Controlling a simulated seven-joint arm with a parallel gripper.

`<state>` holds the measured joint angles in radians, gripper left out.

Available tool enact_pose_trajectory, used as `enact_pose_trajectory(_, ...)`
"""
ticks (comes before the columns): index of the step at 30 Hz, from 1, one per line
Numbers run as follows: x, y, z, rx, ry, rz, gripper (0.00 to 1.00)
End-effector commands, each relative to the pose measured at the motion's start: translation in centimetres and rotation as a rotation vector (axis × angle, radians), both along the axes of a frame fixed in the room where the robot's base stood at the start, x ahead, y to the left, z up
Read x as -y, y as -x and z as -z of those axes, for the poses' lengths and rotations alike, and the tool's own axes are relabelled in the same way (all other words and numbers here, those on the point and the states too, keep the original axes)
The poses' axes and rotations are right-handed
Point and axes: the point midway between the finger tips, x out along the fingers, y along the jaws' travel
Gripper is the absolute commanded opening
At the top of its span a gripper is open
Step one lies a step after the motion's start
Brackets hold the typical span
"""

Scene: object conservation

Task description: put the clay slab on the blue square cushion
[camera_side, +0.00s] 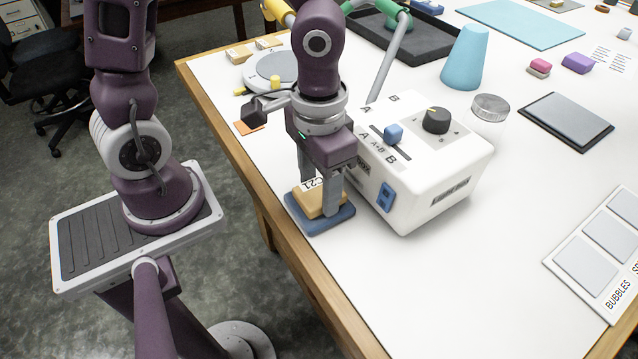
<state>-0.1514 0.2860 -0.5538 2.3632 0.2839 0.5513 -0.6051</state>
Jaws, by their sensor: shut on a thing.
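The clay slab (314,203) is a tan block with dark lettering on its pale upper face. It is low over the blue square cushion (327,226), near the table's left edge. I cannot tell whether the slab rests on the cushion or is just above it. My gripper (319,193) points down with a finger on each side of the slab and is shut on it. The near finger hides part of the slab and the cushion's right side.
A white control box (432,178) with a dark knob and blue switches stands close to the right of my gripper. A round grey-topped disc (272,71) and tan labelled pieces (240,54) lie behind. A blue cone (466,58) stands farther back.

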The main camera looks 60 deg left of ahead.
Motion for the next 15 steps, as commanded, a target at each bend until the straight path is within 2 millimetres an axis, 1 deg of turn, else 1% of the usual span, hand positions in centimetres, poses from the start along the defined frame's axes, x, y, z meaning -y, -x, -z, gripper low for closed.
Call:
enact_pose_trajectory(11,-0.03,-0.03,0.52,0.001,-0.001,0.000,0.07)
enact_pose_trajectory(12,-0.04,-0.04,0.48,0.001,-0.001,-0.001,0.60)
enact_pose_trajectory(14,-0.04,-0.05,0.47,0.001,-0.001,-0.001,0.72)
enact_pose_trajectory(15,-0.05,-0.04,0.47,0.001,-0.001,-0.001,0.74)
